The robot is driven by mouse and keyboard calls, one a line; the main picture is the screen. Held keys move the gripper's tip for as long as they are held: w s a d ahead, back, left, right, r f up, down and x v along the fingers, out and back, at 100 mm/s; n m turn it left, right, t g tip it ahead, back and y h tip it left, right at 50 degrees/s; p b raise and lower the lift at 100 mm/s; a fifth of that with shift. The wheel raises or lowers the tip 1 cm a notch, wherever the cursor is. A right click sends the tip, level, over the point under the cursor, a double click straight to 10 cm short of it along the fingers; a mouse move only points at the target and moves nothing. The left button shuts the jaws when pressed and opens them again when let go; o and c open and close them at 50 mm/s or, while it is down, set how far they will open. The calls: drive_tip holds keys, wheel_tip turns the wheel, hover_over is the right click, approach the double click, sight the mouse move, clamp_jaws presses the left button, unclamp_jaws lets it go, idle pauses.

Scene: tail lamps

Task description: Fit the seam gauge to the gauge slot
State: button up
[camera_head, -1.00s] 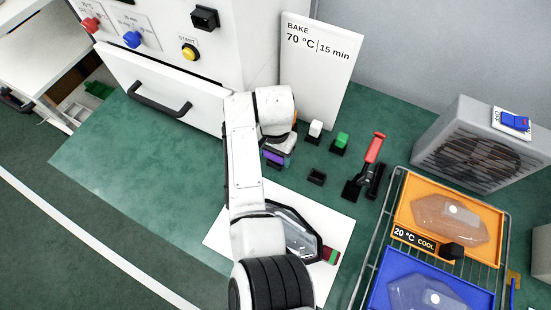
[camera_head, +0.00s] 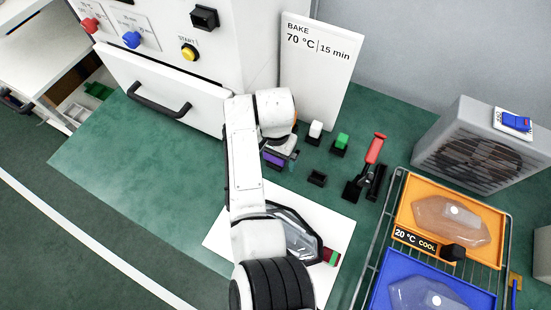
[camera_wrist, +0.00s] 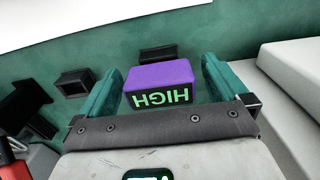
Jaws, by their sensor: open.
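A small block with a purple top and a black face marked HIGH in green (camera_wrist: 160,85), which looks like the seam gauge, is between my gripper's two teal fingers (camera_wrist: 160,92). The fingers are open, with a narrow gap on each side of it. In the head view its purple part (camera_head: 274,160) shows below my wrist; my arm hides much of the fingers. An empty black socket (camera_head: 317,177) stands on the green bench to its right, also seen in the wrist view (camera_wrist: 75,82). A dark holder (camera_wrist: 157,53) shows just behind the block. I cannot tell which one is the gauge slot.
White (camera_head: 316,130) and green (camera_head: 341,142) pieces stand in black holders. A red-handled clamp (camera_head: 374,150) is farther right. A clear lamp part (camera_head: 297,232) lies on a white sheet (camera_head: 218,240), partly behind my arm. A wire rack holds orange (camera_head: 407,205) and blue (camera_head: 382,290) trays.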

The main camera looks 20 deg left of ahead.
drive_tip(key=shift+r, duration=0.1)
wheel_tip(320, 180, up, 11)
drive_tip(key=shift+f+b, duration=0.2)
drive_tip(key=shift+b, duration=0.1)
